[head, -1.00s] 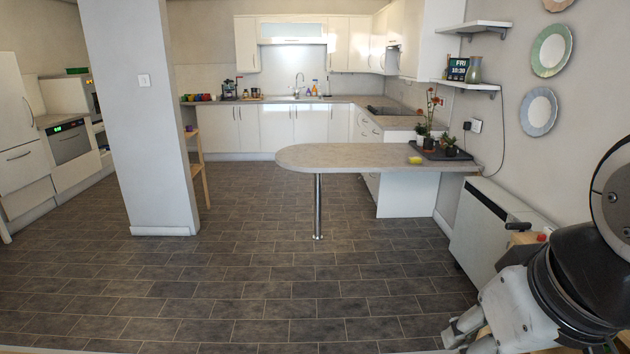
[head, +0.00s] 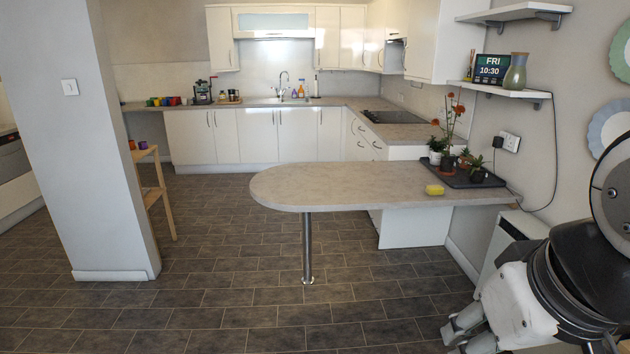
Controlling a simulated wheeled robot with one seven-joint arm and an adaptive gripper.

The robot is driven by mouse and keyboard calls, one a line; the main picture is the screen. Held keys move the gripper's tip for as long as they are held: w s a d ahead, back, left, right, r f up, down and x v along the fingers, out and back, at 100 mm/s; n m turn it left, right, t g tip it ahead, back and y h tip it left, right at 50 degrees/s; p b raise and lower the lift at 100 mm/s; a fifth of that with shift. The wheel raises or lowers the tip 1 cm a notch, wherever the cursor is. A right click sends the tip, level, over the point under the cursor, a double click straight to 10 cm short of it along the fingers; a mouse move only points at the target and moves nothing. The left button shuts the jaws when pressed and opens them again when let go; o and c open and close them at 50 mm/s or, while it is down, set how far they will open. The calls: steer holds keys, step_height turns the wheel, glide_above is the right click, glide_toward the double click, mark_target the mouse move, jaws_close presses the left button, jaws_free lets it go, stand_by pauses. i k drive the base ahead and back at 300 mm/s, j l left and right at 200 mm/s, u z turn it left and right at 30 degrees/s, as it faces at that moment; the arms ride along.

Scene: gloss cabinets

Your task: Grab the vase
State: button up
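A green-grey vase (head: 515,73) with a paler neck stands upright on the lower wall shelf at the upper right. It is beside a dark clock display reading FRI 10:30. A dark pot with red flowers (head: 449,130) stands on the black tray on the counter. My gripper (head: 462,333) is at the lower right edge of the view, far from the vase and low in front of the counter. Its fingers are partly visible, and whether they are open or shut is unclear. Nothing is seen held in it.
A rounded counter (head: 330,186) on a metal leg (head: 307,250) juts out ahead, with a yellow sponge (head: 434,190) and a black tray (head: 488,182). A white heater (head: 505,243) is at the right wall. A pillar (head: 105,190) stands left. The floor between is clear.

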mark_target(514, 77)
steer(key=i+z, duration=0.15)
steer(key=i, duration=0.8)
steer(key=i+j+z, duration=0.1)
steer(key=i, duration=0.85)
